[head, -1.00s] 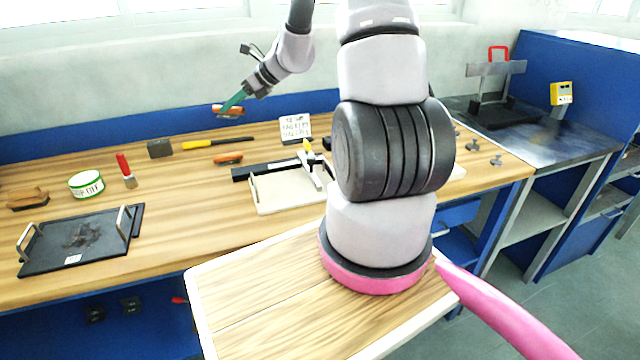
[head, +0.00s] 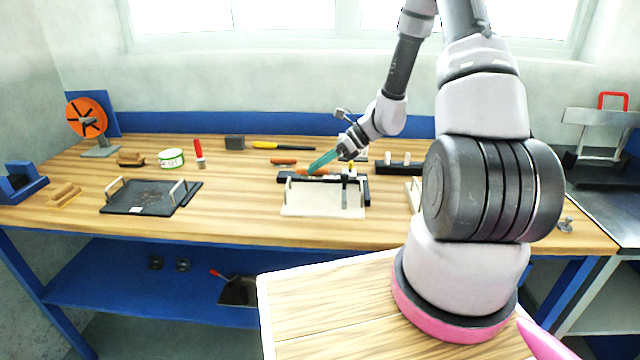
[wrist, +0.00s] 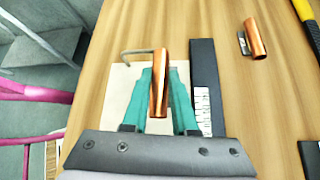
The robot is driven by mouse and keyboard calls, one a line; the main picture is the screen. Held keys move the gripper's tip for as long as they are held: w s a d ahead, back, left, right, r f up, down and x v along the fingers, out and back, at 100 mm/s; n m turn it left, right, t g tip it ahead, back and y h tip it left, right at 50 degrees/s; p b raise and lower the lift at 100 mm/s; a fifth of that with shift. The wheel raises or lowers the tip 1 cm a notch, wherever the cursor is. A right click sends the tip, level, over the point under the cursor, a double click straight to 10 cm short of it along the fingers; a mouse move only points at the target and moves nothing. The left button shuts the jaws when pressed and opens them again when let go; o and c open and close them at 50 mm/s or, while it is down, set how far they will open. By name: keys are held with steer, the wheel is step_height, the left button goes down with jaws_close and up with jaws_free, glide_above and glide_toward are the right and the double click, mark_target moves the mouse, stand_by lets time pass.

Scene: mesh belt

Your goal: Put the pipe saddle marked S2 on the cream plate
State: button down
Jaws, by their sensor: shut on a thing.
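My gripper (head: 313,168) has teal fingers and is shut on a copper-coloured pipe saddle (wrist: 159,85). It holds the saddle above the far part of the cream plate (head: 322,204), as the head view shows. In the wrist view the cream plate (wrist: 118,95) lies below the fingers, partly hidden by them. I cannot read any mark on the held saddle. A second copper-coloured saddle (wrist: 255,38) lies on the bench apart from the plate; it also shows in the head view (head: 283,161). Its mark is not readable.
A black bar (wrist: 203,85) with a scale lies along the plate's far edge. A dark tray (head: 150,196) with handles, a green-white tape roll (head: 171,158) and a red-handled brush (head: 199,152) stand to the left. A yellow-handled tool (head: 283,146) lies behind.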

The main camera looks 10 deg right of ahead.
mark_target(323, 175)
steer(key=shift+f, duration=2.35)
steer(key=shift+f, duration=0.15)
steer(key=c, duration=0.7)
jaws_free()
